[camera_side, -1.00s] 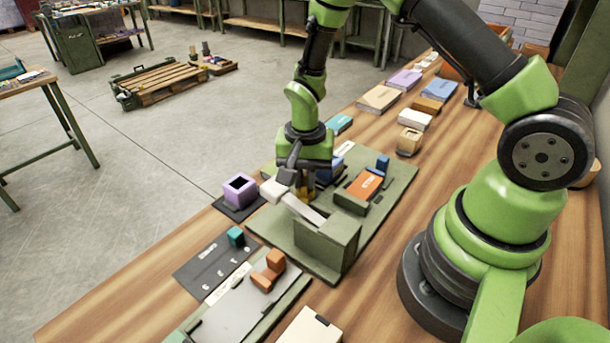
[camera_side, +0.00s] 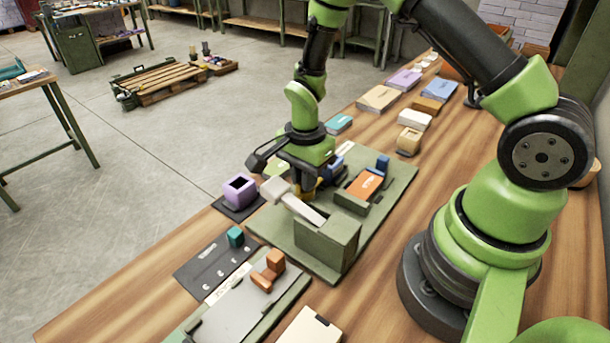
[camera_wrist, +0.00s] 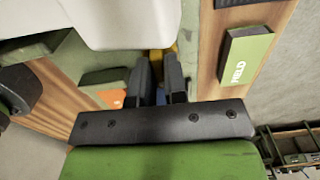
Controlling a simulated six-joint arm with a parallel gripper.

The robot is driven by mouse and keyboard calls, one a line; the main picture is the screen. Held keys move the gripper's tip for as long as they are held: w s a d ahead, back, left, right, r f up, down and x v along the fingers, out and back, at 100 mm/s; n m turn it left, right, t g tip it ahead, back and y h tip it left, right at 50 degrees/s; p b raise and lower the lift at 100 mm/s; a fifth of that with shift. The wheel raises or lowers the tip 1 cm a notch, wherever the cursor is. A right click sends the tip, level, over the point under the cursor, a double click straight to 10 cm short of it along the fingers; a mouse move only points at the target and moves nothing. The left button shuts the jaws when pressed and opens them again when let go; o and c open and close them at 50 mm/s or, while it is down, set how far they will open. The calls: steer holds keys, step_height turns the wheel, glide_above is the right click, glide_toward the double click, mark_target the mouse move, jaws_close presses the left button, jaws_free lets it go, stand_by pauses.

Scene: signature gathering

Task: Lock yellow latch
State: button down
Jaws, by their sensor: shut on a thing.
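The yellow latch (camera_wrist: 157,56) shows as a small yellow piece between the dark fingertips of my gripper (camera_wrist: 159,75) in the wrist view. My gripper is shut on it. In the side view a yellow-brown bit shows at my gripper (camera_side: 306,188), low over the green board (camera_side: 385,212). Most of the latch is hidden by the fingers and by the white head of a lever (camera_side: 296,204) just in front. The lever slants up from a green block (camera_side: 330,240) on the board.
An orange piece (camera_side: 364,185) and a blue knob (camera_side: 382,163) are right of my gripper. A purple square holder (camera_side: 240,190) stands to the left. A dark plate with a teal knob (camera_side: 235,237) and a grey tray (camera_side: 235,305) lie in front. Bare wood is at lower left.

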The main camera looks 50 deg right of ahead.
stand_by(0.3)
steer(key=c, duration=1.2)
jaws_free()
steer(key=shift+o, duration=0.2)
steer(key=shift+r, duration=0.15)
step_height(320, 180, up, 10)
